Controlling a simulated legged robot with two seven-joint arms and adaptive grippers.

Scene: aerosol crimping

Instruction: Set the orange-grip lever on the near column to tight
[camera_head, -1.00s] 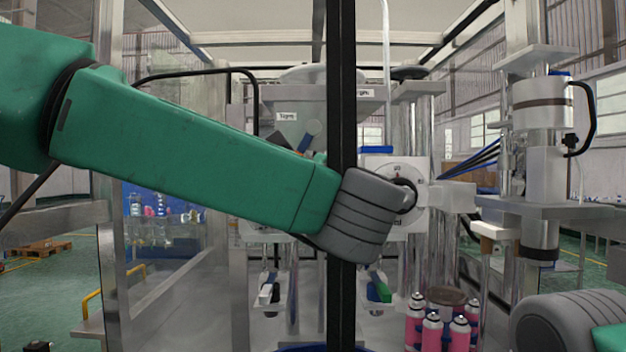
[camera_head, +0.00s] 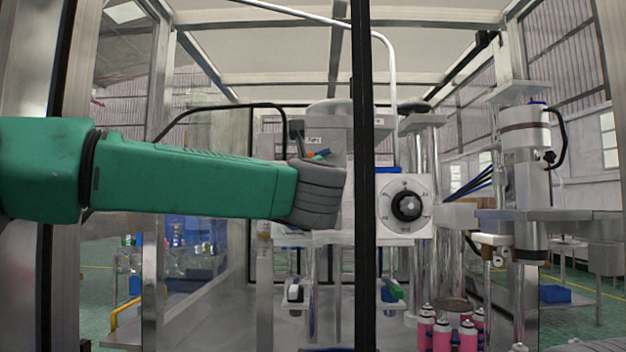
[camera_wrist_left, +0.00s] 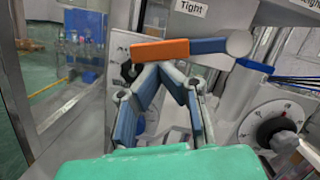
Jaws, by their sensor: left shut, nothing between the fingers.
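The orange-grip lever (camera_wrist_left: 162,50) lies nearly level in the left wrist view. Its orange end points left, and a blue bar joins it to a grey round pivot on the right. A "Tight" label (camera_wrist_left: 190,8) is above it. My left gripper (camera_wrist_left: 163,68) is shut and empty, its fingertips just below the orange grip; I cannot tell whether they touch it. In the head view my left arm's grey wrist hides the gripper. A small blue and orange part of the lever (camera_head: 318,155) shows above the wrist. My right gripper is out of view.
A black frame post (camera_head: 364,180) stands in front of the machine. A white panel with a black dial (camera_head: 406,206) is to its right, also in the left wrist view (camera_wrist_left: 275,128). Pink cans (camera_head: 442,335) stand at lower right. Glass panels are on the left.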

